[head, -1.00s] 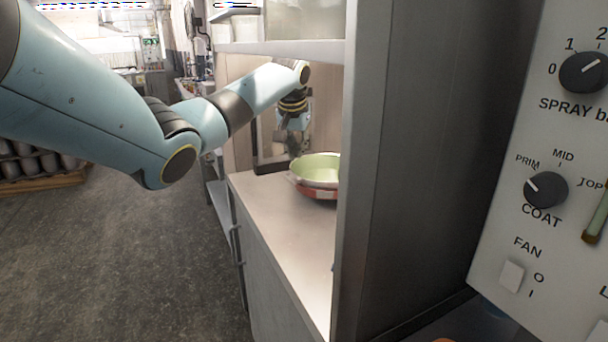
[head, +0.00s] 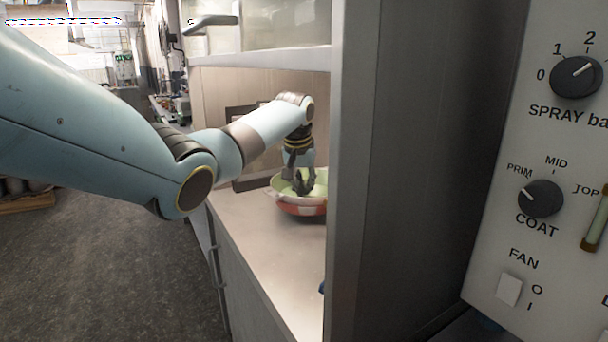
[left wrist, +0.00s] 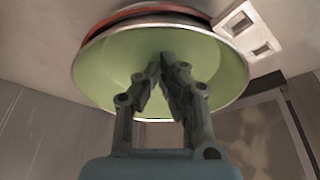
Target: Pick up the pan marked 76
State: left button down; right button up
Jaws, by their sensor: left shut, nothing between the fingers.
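A round pan (head: 281,183) with a pale green inside and a light rim sits on the shelf counter, with a red and white side or second pan (head: 300,208) below it. In the left wrist view the green inside (left wrist: 115,70) fills the top middle, with a red edge (left wrist: 155,10) behind it. No number 76 can be read. My left gripper (head: 304,188) points down over the pan's opening, its fingertips (left wrist: 166,64) shut and empty in front of the green inside. I cannot tell whether they touch it. My right gripper is not in view.
The pan stands on a pale counter (head: 255,235) inside a cabinet, below an upper shelf (head: 265,58). A tall grey side panel (head: 380,180) hides the right part. A dark frame (head: 240,150) leans behind. A control panel (head: 490,240) stands far right.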

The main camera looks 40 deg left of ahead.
pick_arm(q)
jog(key=shift+s+d+r+p, duration=0.1)
jog(key=shift+s+d+p, duration=0.1)
jog(key=shift+s, duration=0.3)
jog(key=shift+s+d+r+p, duration=0.1)
jog(key=shift+s+p, duration=0.05)
jog(key=shift+s, duration=0.3)
jog(key=shift+s+d+f, duration=0.1)
jog(key=shift+s+d, duration=0.2)
jog(key=shift+s, duration=0.15)
